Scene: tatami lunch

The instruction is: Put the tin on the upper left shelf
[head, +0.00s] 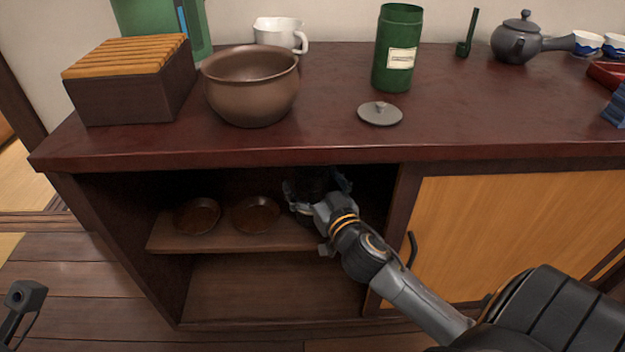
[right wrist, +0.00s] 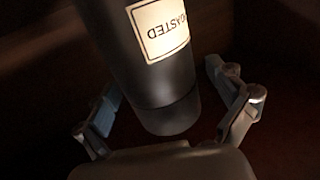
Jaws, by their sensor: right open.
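A dark tin (right wrist: 160,75) with a cream label reading "ROASTED" stands between the fingers of my right gripper (right wrist: 163,85) in the right wrist view. The fingers are spread, one on each side of it; contact is unclear. In the head view my right gripper (head: 318,190) reaches into the open left side of the cabinet, at the right end of the upper shelf (head: 270,241). The tin is mostly lost in shadow there. A piece of my left gripper (head: 25,297) shows at the lower left edge; its jaws cannot be judged.
Two brown bowls (head: 197,215) sit on the shelf left of my gripper. A green tin (head: 390,75), grey lid (head: 380,114), large brown pot (head: 251,98) and slatted box (head: 130,95) stand on the cabinet top (head: 330,130). A sliding door (head: 510,215) closes the right side.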

